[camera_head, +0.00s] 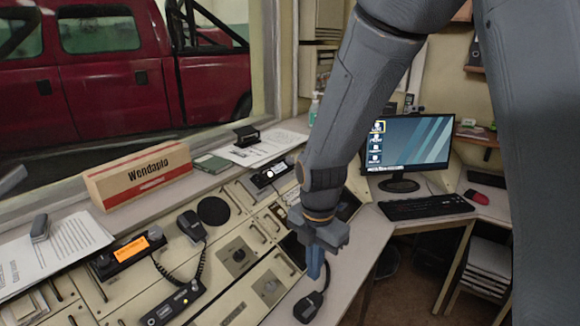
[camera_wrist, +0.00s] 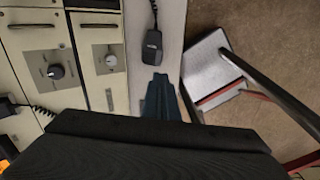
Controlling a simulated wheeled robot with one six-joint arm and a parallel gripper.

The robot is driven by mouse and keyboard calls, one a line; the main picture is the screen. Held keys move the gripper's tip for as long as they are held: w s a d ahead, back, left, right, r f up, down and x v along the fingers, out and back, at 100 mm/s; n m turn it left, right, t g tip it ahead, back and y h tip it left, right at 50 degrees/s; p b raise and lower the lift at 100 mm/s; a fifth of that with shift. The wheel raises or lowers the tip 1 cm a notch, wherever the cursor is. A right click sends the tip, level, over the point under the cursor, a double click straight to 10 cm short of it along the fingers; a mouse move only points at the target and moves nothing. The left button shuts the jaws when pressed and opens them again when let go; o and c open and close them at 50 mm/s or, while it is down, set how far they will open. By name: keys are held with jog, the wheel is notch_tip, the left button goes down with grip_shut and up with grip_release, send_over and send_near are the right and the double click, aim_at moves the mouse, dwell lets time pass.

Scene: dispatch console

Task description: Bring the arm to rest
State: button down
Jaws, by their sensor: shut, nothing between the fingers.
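My arm reaches down from the top of the head view, and my gripper (camera_head: 316,272) points down over the front edge of the dispatch console (camera_head: 243,216). Its blue fingers are closed together with nothing held. In the wrist view my gripper (camera_wrist: 160,82) shows at the lower middle, its fingers over the pale ledge (camera_wrist: 170,25). A black hand microphone (camera_head: 308,306) lies on the ledge just below the fingertips in the head view. It also shows in the wrist view (camera_wrist: 152,47), a little beyond the fingertips and apart from them.
The console holds a radio with an orange display (camera_head: 130,247), a handset (camera_head: 191,226) and knobs. A Wendaplo box (camera_head: 138,174) stands by the window. A monitor (camera_head: 408,143) and keyboard (camera_head: 426,206) are on the right desk. A chair-like seat (camera_wrist: 212,68) stands beyond the ledge.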

jog(key=s+d+r+m, duration=0.1)
jog(key=d+m, duration=0.3)
jog(key=m, duration=0.5)
jog(key=s+d+r+m, duration=0.1)
jog(key=s+d+m, duration=0.3)
jog(key=m, duration=0.5)
jog(key=s+d+r+m+t, duration=0.1)
jog(key=d+m, duration=0.3)
jog(key=m, duration=0.5)
jog(key=shift+s+d+r, duration=0.3)
jog(key=shift+s+r, duration=0.15)
jog(key=shift+s, duration=0.2)
